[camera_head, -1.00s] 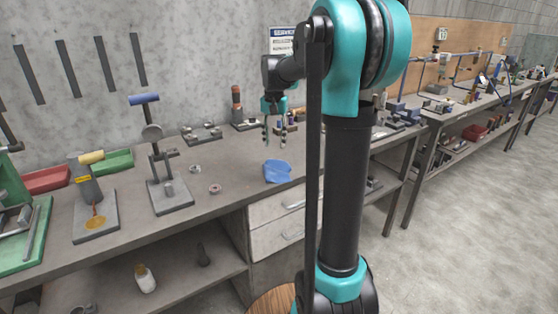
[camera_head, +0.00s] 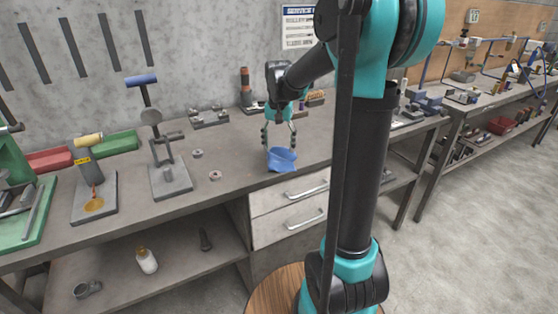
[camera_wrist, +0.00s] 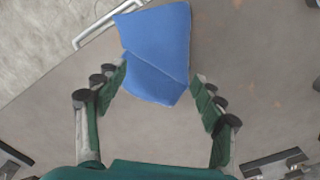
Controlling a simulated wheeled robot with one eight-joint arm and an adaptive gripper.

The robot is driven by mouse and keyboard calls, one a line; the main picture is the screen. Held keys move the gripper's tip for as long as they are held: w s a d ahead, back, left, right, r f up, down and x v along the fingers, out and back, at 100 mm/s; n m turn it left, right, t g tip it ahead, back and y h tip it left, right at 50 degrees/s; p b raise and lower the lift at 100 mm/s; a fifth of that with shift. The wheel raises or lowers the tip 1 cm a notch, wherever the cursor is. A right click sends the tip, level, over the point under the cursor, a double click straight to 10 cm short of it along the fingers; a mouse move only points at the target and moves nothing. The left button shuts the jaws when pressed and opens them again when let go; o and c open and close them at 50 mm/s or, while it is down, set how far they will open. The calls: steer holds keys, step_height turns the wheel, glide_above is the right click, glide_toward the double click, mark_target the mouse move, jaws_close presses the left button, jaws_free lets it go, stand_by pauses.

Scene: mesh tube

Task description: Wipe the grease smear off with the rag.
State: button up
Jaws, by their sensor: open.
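The blue rag (camera_head: 282,159) lies crumpled on the workbench near its front edge, above the drawers. In the wrist view the rag (camera_wrist: 158,50) lies ahead of and partly between the fingertips. My gripper (camera_head: 279,138) is open and empty just above the rag, with its fingers (camera_wrist: 159,75) apart on either side. An amber grease smear (camera_head: 94,204) is on the grey base plate of the stand with the yellow-topped post (camera_head: 88,160), at the left of the bench.
A press-like stand with a blue handle (camera_head: 160,150) stands between the smear and the rag. Two small metal rings (camera_head: 215,175) lie on the bench. Red (camera_head: 50,159) and green (camera_head: 117,143) trays sit at the back left. Bare bench lies left of the rag.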

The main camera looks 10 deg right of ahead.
mark_target(279, 161)
steer(key=shift+f, duration=1.8)
steer(key=shift+f, duration=0.2)
steer(key=shift+f, duration=0.15)
steer(key=c, duration=1.4)
steer(key=shift+r, duration=0.5)
steer(key=shift+c, duration=0.8)
step_height(279, 161, up, 11)
steer(key=shift+r, duration=0.1)
jaws_close()
